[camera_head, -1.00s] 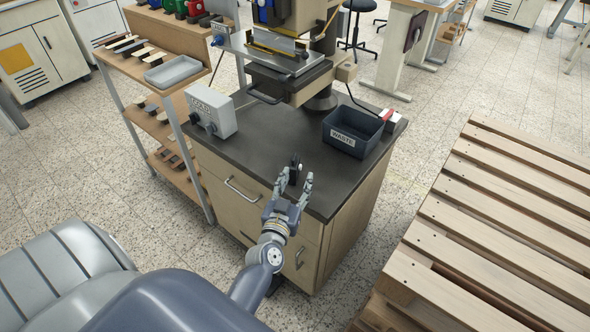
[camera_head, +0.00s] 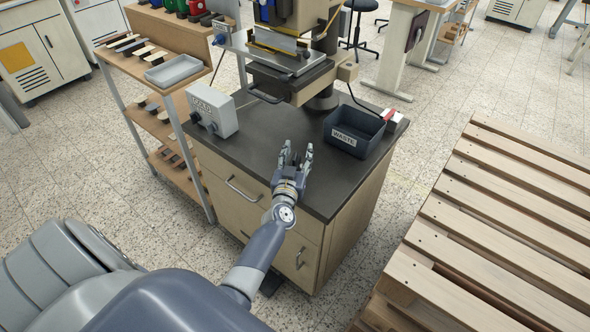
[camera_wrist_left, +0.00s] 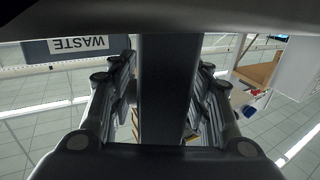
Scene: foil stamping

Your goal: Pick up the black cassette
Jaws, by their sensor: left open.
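The black cassette (camera_wrist_left: 168,95) shows in the left wrist view as a dark upright block between my two fingers. A narrow gap shows between it and the fingers on each side. In the head view it is mostly hidden by my left gripper (camera_head: 297,151), near the front of the dark worktop. My left gripper is open, with one finger on each side of the cassette. My right gripper is in neither view.
A dark bin marked WASTE (camera_head: 355,128) stands at the worktop's right. A grey control box (camera_head: 211,110) stands at its left, and the press (camera_head: 290,75) at the back. A shelf rack (camera_head: 150,92) is left of the cabinet, a wooden pallet (camera_head: 490,235) right.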

